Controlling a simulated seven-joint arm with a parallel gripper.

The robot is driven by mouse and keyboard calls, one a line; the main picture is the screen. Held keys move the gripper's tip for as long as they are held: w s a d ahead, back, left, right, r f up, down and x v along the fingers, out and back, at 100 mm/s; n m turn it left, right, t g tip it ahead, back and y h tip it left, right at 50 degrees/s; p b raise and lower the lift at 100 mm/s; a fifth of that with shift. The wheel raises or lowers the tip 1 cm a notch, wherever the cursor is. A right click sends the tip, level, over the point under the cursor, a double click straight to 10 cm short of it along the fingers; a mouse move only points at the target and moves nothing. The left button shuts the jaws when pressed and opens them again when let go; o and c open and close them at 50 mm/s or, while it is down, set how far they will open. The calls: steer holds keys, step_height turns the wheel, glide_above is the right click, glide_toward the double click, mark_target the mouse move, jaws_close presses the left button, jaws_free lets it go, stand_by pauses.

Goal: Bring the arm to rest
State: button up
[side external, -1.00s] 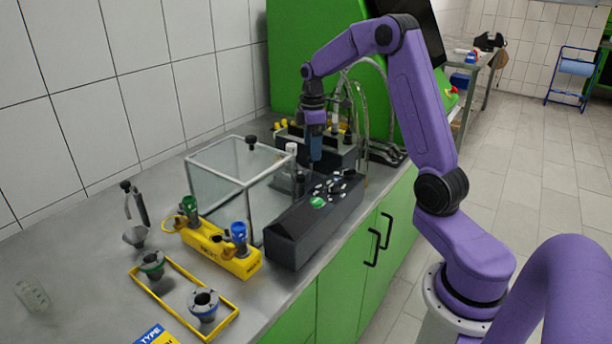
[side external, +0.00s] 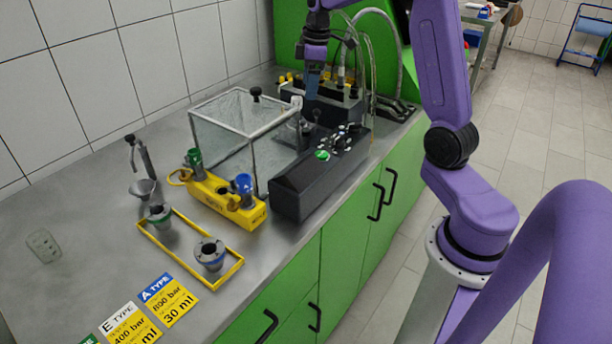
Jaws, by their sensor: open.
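My arm reaches in from the right on its round base, and its elbow is cut off by the top edge. My gripper (side external: 312,90) points down over the back of the bench, above and behind the black control box (side external: 315,178). It is small and dark here, and its fingertips are hard to make out. I see nothing held in it. I cannot tell its exact height over the dark unit behind it.
A clear glass box (side external: 225,140) stands left of the gripper. Hoses (side external: 392,45) rise to its right. A yellow block (side external: 215,195) with green and blue fittings, a yellow frame (side external: 180,255) and type cards (side external: 168,300) lie nearer. The bench's left front is mostly clear.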

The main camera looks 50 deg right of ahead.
steer(key=s+a+r, duration=0.1)
steer(key=s+a, duration=0.2)
steer(key=a, duration=0.3)
steer(key=s+a+y, duration=0.1)
steer(key=s+a, duration=0.3)
steer(key=a, duration=0.3)
steer(key=s+a+r, duration=0.1)
steer(key=s+a, duration=0.2)
steer(key=a, duration=0.3)
steer(key=s+a+f+n, duration=0.2)
steer(key=s, duration=0.9)
steer(key=s+a+f+n+g+h, duration=0.1)
steer(key=s+a+f+n, duration=0.1)
steer(key=s, duration=0.9)
steer(key=shift+s+f+n, duration=0.3)
steer(key=shift+f, duration=0.45)
